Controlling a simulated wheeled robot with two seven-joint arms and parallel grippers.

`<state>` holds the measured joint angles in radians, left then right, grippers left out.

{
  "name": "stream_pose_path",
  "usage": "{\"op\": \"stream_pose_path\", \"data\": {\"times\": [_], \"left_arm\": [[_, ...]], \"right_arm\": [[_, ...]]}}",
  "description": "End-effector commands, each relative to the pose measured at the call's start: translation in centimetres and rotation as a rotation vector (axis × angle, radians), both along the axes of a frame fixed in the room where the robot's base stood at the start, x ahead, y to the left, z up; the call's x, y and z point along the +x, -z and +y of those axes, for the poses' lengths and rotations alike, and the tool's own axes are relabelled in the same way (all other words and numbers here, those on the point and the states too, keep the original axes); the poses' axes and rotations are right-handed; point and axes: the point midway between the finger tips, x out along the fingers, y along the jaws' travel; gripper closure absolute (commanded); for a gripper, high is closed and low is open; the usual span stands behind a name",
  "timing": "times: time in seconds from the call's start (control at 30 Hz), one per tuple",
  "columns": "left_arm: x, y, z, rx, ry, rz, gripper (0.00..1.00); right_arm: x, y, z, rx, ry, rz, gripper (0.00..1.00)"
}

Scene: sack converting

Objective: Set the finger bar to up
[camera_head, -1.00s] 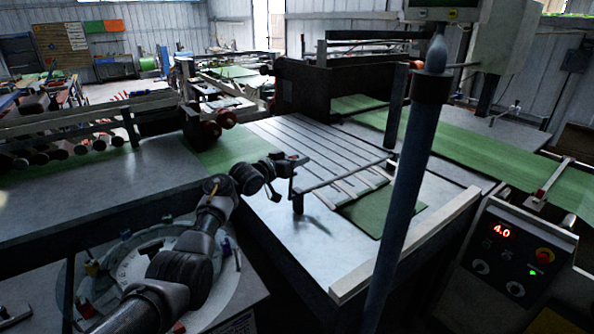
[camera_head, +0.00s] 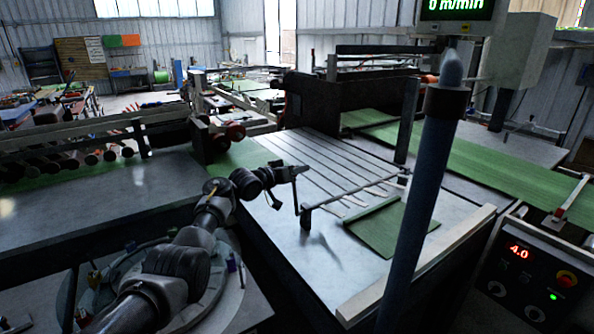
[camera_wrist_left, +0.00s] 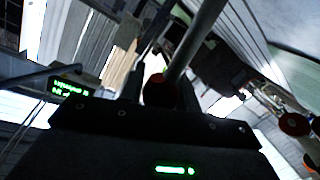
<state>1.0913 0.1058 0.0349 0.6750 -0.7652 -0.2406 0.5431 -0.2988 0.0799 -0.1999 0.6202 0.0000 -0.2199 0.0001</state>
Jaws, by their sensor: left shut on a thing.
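The finger bar (camera_head: 350,193) is a thin dark rail across the grey table, held on a short post at its left end. Several flat pale fingers (camera_head: 355,201) lie by it, pointing toward a green sack piece (camera_head: 395,228). My left gripper (camera_head: 295,172) is at the bar's left end, above the post, by the top of a thin lever (camera_head: 296,192). In the left wrist view, a grey rod (camera_wrist_left: 195,45) ends in a dark red knob (camera_wrist_left: 160,92) between my fingers, and the gripper is shut on it. My right gripper is out of view.
A blue-grey post (camera_head: 415,200) stands close in front and hides part of the table. A control panel (camera_head: 525,275) reading 4.0 is at the lower right. A pale rail (camera_head: 440,250) edges the table. Rollers (camera_head: 80,158) stand at the left.

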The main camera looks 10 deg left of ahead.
Motion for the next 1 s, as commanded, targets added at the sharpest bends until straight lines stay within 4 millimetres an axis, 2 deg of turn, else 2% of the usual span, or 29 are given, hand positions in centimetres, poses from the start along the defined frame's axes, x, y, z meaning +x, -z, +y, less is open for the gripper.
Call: {"op": "stream_pose_path", "data": {"times": [0.07, 0.1, 0.23, 0.67, 1.0], "left_arm": [[0.0, 0.1, 0.1, 0.001, -0.002, 0.002, 1.0], [0.0, 0.1, 0.1, 0.001, -0.002, 0.002, 0.62], [0.0, 0.1, 0.1, 0.001, -0.002, 0.002, 0.47], [-0.6, 0.0, 0.6, 0.001, -0.001, 0.0, 0.47], [-4.3, -0.2, 3.4, 0.004, -0.004, -0.002, 0.47]], "right_arm": [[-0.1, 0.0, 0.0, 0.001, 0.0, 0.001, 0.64], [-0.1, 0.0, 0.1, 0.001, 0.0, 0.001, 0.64], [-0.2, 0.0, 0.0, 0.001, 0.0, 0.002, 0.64], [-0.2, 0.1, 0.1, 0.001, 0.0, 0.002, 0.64], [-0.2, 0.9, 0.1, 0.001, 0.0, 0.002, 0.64]]}}
